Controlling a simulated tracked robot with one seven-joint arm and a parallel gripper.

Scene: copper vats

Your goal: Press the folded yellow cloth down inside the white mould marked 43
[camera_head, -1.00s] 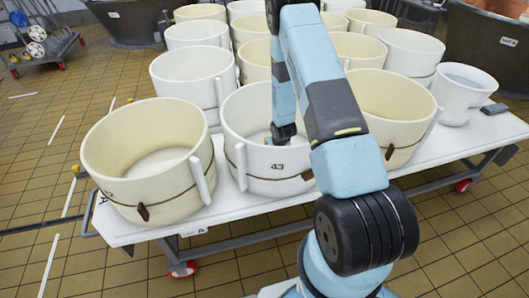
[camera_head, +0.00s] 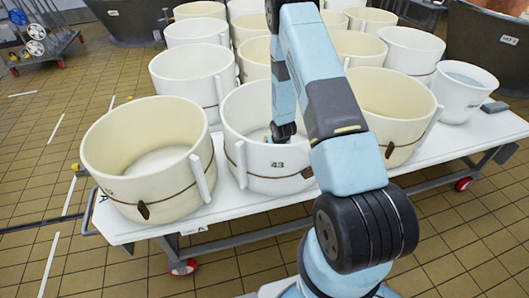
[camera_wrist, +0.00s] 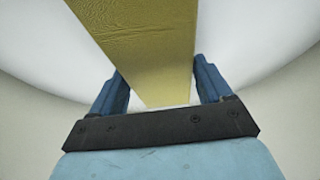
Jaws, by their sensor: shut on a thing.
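The white mould marked 43 (camera_head: 270,184) stands at the front middle of the trolley. My arm reaches down into it. In the head view its front wall and my arm hide my fingers and the cloth. In the wrist view the folded yellow cloth (camera_wrist: 150,45) lies between the two blue fingers of my gripper (camera_wrist: 160,72), which is shut on it. The cloth is a flat yellow strip running up out of the picture. The mould's pale inner wall (camera_wrist: 268,30) curves around behind it. I cannot tell whether the cloth touches the bottom.
A cream mould (camera_head: 150,170) stands close on the left and another (camera_head: 390,105) close on the right. Several more moulds fill the trolley behind. A white bucket (camera_head: 462,95) is at the right. The tiled floor (camera_head: 60,250) is clear at the front left.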

